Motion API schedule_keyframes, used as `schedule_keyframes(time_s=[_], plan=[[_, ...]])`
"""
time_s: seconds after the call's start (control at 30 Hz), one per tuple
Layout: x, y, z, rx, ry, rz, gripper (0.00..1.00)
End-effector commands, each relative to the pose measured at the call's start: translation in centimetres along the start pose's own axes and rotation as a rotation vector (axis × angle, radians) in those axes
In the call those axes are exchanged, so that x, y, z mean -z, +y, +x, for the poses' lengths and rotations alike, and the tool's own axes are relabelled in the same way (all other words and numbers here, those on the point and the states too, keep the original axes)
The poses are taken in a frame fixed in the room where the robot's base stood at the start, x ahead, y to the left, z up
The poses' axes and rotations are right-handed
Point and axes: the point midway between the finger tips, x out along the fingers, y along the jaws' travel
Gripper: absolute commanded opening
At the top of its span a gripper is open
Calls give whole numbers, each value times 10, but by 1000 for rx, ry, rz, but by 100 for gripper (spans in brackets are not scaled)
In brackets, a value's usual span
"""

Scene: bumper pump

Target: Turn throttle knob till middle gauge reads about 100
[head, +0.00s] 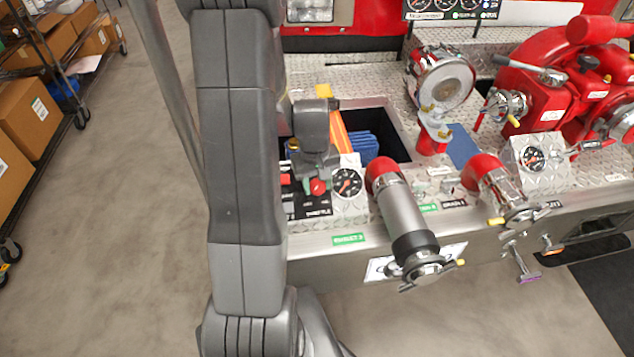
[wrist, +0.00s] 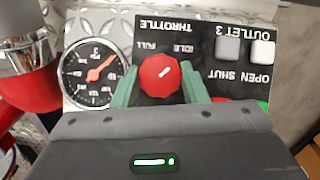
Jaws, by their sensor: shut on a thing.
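The red throttle knob (wrist: 160,78) sits on a black panel lettered THROTTLE, IDLE and FULL, upside down in the wrist view. Its white mark slants toward the upper right there. My gripper (wrist: 160,92) has its green fingers on both sides of the knob and is shut on it. In the head view the knob (head: 318,187) shows just below my gripper (head: 313,180). A row of gauges stands on the top panel; its middle gauge (head: 444,4) is cut off by the picture edge, and its reading is too small to tell.
Beside the knob is a round gauge (wrist: 88,74) with an orange needle, also in the head view (head: 347,183). Grey and white buttons (wrist: 262,53) lie beside the knob. Red-ended pipe (head: 402,205) and a second gauge (head: 533,158) stand to the right.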

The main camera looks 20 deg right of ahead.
Motion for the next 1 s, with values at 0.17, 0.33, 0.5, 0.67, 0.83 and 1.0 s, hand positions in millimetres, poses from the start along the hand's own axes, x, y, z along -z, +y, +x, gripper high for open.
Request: schedule_keyframes(time_s=[0.17, 0.33, 0.5, 0.67, 0.83, 1.0], plan=[[1, 1, 0, 14, 4, 25, 16], [1, 2, 0, 53, 7, 92, 16], [1, 4, 0, 118, 14, 204, 16], [0, 5, 1, 194, 21, 332, 16], [0, 6, 2, 276, 28, 471, 16], [-1, 7, 2, 358, 36, 610, 16]])
